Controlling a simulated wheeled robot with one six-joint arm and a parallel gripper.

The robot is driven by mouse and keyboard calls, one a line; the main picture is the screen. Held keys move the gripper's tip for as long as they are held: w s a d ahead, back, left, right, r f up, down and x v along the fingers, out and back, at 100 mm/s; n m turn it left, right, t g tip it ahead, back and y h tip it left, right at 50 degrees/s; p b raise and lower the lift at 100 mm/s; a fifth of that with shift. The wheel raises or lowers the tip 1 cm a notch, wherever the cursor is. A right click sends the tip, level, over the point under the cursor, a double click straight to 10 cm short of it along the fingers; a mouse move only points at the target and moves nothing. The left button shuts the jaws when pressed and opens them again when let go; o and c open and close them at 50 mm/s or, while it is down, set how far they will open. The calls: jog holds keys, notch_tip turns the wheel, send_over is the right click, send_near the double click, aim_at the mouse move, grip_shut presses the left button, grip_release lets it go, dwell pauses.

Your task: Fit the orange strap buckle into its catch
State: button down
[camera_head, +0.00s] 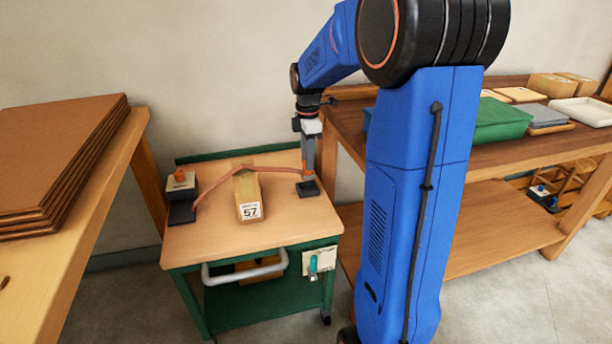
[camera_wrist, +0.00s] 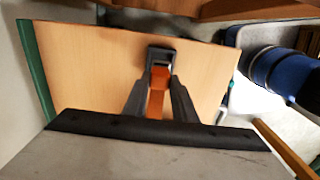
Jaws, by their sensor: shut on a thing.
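My gripper (camera_head: 308,172) points down over the right side of the cart top and is shut on the orange strap buckle (camera_wrist: 159,77). In the wrist view the buckle sits between my two dark fingers (camera_wrist: 158,92). The dark catch (camera_head: 309,189) is fixed on the cart top right below my gripper; it also shows in the wrist view (camera_wrist: 161,53), just beyond the buckle. The buckle's tip meets or overlaps the catch's edge in that view; I cannot tell whether it is inside. The reddish strap (camera_head: 281,169) runs from the buckle over a cardboard box (camera_head: 246,193) to the left.
The cart top (camera_head: 210,240) is clear in front.

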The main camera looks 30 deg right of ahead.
aim_at(307, 173)
jog(key=shift+f, duration=2.75)
jog(key=shift+f, duration=0.3)
jog(key=c, duration=1.5)
grip_release()
jog(key=shift+o, duration=0.2)
jog(key=shift+r, duration=0.1)
notch_tip(307, 173, up, 12)
jog(key=shift+r, duration=0.2)
jog(key=s+a+r+m+t, duration=0.2)
jog(key=s+a+m, duration=0.65)
jog(key=s, duration=0.65)
jog(key=s+a+f+m+t, duration=0.1)
jog(key=s+a+f+m, duration=0.2)
jog(key=s, duration=0.4)
jog(key=s+a+f+m+t, duration=0.1)
jog(key=s+a+f+m, duration=0.2)
jog(key=s, duration=0.5)
jog(key=shift+s+a+t, duration=0.15)
jog(key=shift+a+t, duration=0.25)
jog(key=shift+a, duration=0.25)
